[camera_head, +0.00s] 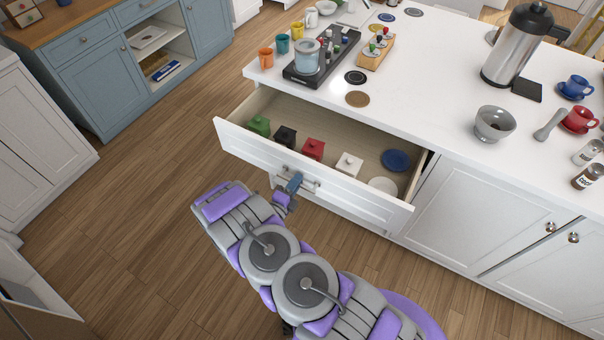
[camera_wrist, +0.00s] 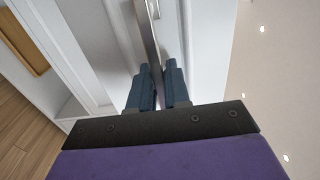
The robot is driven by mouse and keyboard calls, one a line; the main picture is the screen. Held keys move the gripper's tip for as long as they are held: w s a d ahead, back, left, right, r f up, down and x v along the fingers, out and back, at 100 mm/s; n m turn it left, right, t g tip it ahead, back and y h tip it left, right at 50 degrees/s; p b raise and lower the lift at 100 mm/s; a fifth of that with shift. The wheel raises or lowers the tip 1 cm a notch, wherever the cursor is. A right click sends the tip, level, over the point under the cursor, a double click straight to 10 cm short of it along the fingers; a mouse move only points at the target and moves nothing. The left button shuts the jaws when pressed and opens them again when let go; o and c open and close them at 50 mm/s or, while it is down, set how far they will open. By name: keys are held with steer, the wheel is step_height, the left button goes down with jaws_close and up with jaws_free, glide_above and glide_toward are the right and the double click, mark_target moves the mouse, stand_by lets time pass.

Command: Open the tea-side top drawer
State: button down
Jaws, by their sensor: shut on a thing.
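The top drawer (camera_head: 330,181) on the tea side stands pulled out from the white counter, its white front toward me. Inside are a green canister (camera_head: 259,125), a black one (camera_head: 285,137), a red one (camera_head: 313,149), a white one (camera_head: 348,164), a blue dish (camera_head: 396,160) and a white dish (camera_head: 383,187). My gripper (camera_head: 292,184) is at the metal bar handle (camera_head: 312,185) in the middle of the drawer front. In the wrist view, the two dark blue fingers of my gripper (camera_wrist: 160,84) close around the handle (camera_wrist: 149,35).
The white countertop (camera_head: 435,95) holds a dark tray (camera_head: 326,62), cups, a grey bowl (camera_head: 494,123) and a steel dispenser (camera_head: 516,45). Closed cabinet doors (camera_head: 465,205) stand right of the drawer. Wooden floor (camera_head: 140,190) is free at left, before a blue cabinet (camera_head: 103,75).

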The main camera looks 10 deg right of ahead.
steer(key=shift+s+a+f, duration=0.2)
steer(key=shift+s+a, duration=0.1)
steer(key=shift+s, duration=0.4)
steer(key=c, duration=1.3)
jaws_free()
steer(key=shift+w, duration=0.1)
steer(key=shift+o, duration=0.6)
steer(key=shift+r, duration=0.1)
steer(key=p+v, duration=0.1)
steer(key=v, duration=1.6)
steer(key=shift+a+p, duration=0.15)
steer(key=shift+p, duration=0.2)
